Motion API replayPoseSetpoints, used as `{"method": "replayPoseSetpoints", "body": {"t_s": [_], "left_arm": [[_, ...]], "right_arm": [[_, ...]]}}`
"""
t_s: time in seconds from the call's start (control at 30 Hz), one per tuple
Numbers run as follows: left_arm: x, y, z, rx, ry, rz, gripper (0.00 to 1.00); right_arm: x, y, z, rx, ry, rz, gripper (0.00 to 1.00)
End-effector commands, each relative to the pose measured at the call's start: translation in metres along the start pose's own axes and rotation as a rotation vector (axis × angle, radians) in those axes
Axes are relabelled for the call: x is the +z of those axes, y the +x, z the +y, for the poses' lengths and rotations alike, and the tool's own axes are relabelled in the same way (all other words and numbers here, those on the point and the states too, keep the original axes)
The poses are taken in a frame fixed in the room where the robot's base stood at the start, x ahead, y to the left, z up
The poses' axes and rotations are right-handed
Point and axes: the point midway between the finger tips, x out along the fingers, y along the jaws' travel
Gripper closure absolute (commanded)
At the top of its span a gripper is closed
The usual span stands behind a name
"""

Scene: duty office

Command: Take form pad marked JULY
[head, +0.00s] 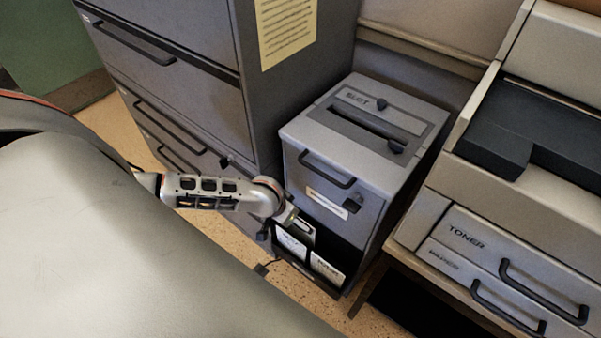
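Two upright pads with white labels stand side by side in the dark open compartment at the bottom front of the grey slot box (365,140). The left pad (291,244) and the right pad (327,269) carry dark print too small to read surely, so I cannot tell which says JULY. My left gripper (294,218) is at the top of the compartment, just above the left pad. Its fingers are small and partly hidden, so their opening and any contact with the pad are unclear. My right gripper is not in view.
A grey filing cabinet (190,85) with a yellow notice (286,28) stands left of the slot box. A beige machine (550,150) stands to the right, above drawers (470,262) marked TONER and PAPER. Speckled floor (235,238) shows between the cabinet and my body.

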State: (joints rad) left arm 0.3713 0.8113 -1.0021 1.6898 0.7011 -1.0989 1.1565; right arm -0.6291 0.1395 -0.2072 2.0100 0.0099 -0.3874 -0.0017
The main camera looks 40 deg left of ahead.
Motion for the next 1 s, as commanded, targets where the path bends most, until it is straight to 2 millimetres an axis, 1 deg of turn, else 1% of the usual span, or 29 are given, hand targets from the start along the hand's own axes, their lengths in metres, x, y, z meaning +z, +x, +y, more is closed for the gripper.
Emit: {"method": "replayPoseSetpoints", "body": {"t_s": [0.03,0.1,0.27,0.37,0.5,0.6,0.73,0.83,0.87,0.9,0.97,1.0], "left_arm": [[0.002,0.008,0.001,0.001,-0.001,-0.003,0.0],[0.002,0.016,0.002,0.002,-0.001,-0.002,0.0],[0.002,0.026,0.002,0.002,0.0,-0.002,0.0],[0.003,0.038,0.003,0.004,-0.001,-0.002,0.0],[0.006,0.061,0.004,0.004,0.0,-0.005,0.0],[0.005,0.071,0.004,0.003,0.001,-0.003,0.0],[0.003,0.072,0.004,0.003,0.001,0.001,0.0],[0.001,0.071,0.004,0.003,0.001,0.002,0.0],[0.001,0.071,0.004,0.003,0.001,0.003,0.03],[0.001,0.071,0.004,0.003,0.001,0.003,0.13],[0.001,0.071,0.004,0.003,0.001,0.002,0.29],[0.002,0.071,0.004,0.003,0.001,0.002,0.39]], "right_arm": [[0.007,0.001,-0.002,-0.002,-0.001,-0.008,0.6],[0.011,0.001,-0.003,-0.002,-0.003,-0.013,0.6],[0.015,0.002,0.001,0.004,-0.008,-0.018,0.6],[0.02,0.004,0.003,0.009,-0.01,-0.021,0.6],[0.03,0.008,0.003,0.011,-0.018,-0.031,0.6],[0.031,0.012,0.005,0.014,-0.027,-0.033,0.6],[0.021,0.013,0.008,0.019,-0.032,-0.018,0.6],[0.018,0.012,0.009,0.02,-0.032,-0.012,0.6],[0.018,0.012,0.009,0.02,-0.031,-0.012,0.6],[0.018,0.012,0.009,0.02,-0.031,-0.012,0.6],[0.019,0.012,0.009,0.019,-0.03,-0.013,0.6],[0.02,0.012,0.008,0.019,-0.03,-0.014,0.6]]}}
